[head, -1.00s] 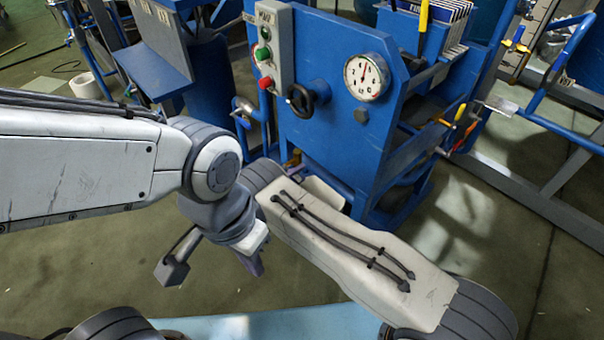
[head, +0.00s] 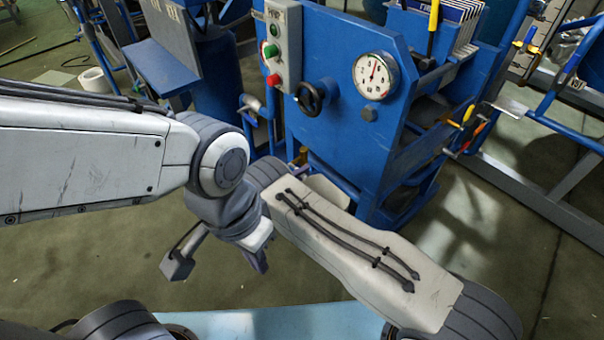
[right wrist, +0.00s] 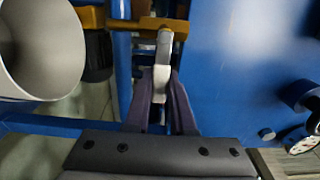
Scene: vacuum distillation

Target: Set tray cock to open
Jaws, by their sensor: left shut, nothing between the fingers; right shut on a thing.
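In the right wrist view, the two fingers of my right gripper (right wrist: 161,88) are shut on a pale grey lever, which I take to be the tray cock handle (right wrist: 163,48). It runs straight up the picture from between the fingers to a brass-coloured body (right wrist: 130,24) near the top edge. In the head view, the right gripper's hold is hidden behind my own right arm. My left gripper (head: 259,261) hangs low in the head view, shut and empty, away from the blue machine.
The blue machine (head: 335,40) carries a black handwheel (head: 309,97), a pressure gauge (head: 377,74) and a button box (head: 282,45). A large pale cylinder (right wrist: 40,50) and a blue pipe (right wrist: 122,65) stand close left of the right gripper.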

